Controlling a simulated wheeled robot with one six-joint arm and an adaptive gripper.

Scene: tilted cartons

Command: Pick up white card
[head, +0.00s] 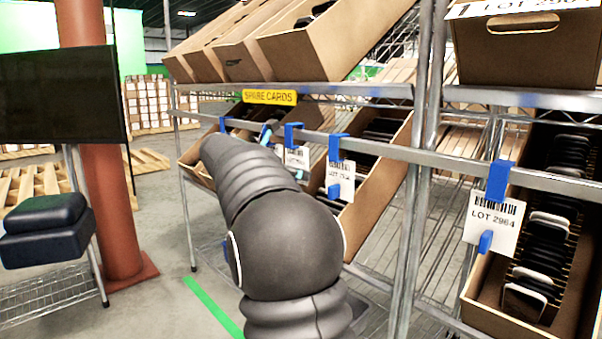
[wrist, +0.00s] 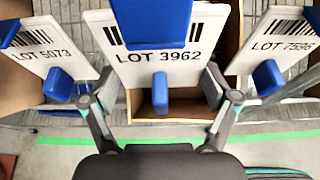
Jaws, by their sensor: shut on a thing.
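A white card (wrist: 160,56) printed LOT 3962 with a barcode is in the middle of the wrist view. A blue clip (wrist: 152,22) covers its top middle, and a blue tab (wrist: 160,93) is at its lower middle. My gripper (wrist: 160,84) has one finger at each side edge of this card and is shut on it. The card still sits at the blue clip. In the head view my dark arm hides most of the gripper, and I cannot make out this card there.
White cards LOT 5073 (wrist: 42,62) and LOT 7596 (wrist: 272,52) hang close on either side. In the head view, more cards, including LOT 2964 (head: 493,225), hang on the rail. Tilted cartons (head: 375,185) stand behind it. A yellow SPARE CARDS sign (head: 269,97) is above.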

